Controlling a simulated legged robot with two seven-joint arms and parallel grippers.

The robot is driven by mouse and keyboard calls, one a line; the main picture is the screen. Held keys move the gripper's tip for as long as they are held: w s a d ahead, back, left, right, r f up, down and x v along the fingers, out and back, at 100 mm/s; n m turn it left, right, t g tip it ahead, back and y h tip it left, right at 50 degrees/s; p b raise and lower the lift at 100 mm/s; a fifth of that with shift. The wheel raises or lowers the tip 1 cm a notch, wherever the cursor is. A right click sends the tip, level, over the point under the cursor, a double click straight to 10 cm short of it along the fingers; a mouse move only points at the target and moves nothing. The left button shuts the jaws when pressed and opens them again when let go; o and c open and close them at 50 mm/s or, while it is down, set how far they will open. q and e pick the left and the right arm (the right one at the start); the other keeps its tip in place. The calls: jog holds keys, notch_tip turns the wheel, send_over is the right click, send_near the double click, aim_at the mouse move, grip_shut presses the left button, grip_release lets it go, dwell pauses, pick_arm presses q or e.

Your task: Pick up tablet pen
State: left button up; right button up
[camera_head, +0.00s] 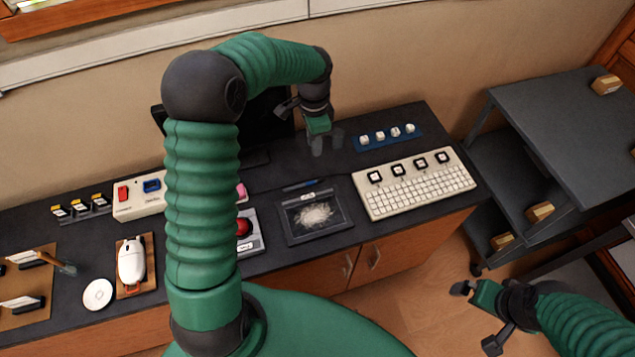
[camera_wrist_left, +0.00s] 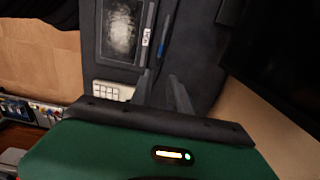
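The tablet pen (camera_head: 301,184) is a thin blue and dark stick lying on the dark counter just behind the drawing tablet (camera_head: 290,231). The tablet has a dark frame and a pale scribble on its screen. My left gripper (camera_head: 325,146) hangs above the counter, behind and a little right of the pen, with its fingers apart and empty. In the left wrist view the pen (camera_wrist_left: 165,38) lies beside the tablet (camera_wrist_left: 103,30), beyond the two spread fingertips (camera_wrist_left: 160,82). My right gripper (camera_head: 462,288) is low at the right, away from the counter; its fingers are too small to read.
A white keyboard (camera_head: 420,190) stands right of the tablet, with a blue strip of small white blocks (camera_head: 388,137) behind it. A red-button box (camera_head: 247,231) is at the tablet's left. A dark monitor (camera_head: 262,122) stands behind my left arm. A mouse (camera_head: 131,262) lies farther left.

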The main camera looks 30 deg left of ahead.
pick_arm(q)
send_over(313, 181)
jog(key=f, duration=1.1)
jog(key=shift+w+d+f, duration=0.1)
jog(key=shift+w+d, duration=0.1)
jog(key=shift+w, duration=0.1)
jog(key=f, duration=0.3)
jog(key=f+p, duration=0.1)
jog(key=f, duration=0.1)
jog(key=shift+s+a+f, duration=0.1)
jog(key=shift+s+f, duration=0.2)
jog(key=shift+f, duration=0.05)
grip_shut()
